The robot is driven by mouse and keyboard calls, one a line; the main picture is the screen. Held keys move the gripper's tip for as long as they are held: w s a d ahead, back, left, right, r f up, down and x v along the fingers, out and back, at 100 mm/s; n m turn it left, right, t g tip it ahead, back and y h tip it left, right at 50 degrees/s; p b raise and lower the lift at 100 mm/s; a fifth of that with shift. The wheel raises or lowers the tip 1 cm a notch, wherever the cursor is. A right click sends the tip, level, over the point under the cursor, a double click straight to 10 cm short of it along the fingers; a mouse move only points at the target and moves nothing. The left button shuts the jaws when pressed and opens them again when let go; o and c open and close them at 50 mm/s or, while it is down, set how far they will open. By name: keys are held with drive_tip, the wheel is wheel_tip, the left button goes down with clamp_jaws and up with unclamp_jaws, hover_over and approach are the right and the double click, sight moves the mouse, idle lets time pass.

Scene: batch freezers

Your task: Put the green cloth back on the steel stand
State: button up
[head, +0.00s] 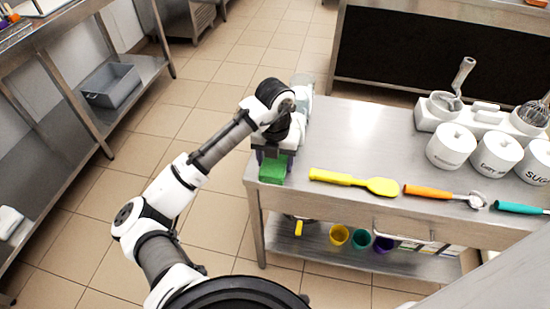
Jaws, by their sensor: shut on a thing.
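The green cloth (271,171) shows as a small folded green block at the left end of the steel stand (350,135). My gripper (274,158) points down over the stand's front left corner, shut on the cloth. The cloth is at or just above the steel top; I cannot tell whether it touches. My gripper and wrist hide the cloth's upper part and the fingertips.
A yellow spatula (355,182) lies just right of the cloth, then an orange-handled tool (442,194) and a teal-handled one (520,208). White canisters (451,147) and a utensil holder (482,118) stand further right. The top's back left is clear. Coloured cups (339,235) stand on the lower shelf.

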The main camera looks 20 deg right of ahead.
sight(275, 161)
drive_tip(key=shift+f, duration=0.1)
drive_tip(key=o, duration=0.5)
drive_tip(key=shift+f, duration=0.1)
drive_tip(key=o, duration=0.4)
drive_tip(key=shift+o, duration=0.2)
wheel_tip(275, 161, up, 12)
drive_tip(key=b, duration=0.1)
drive_tip(key=shift+r, duration=0.25)
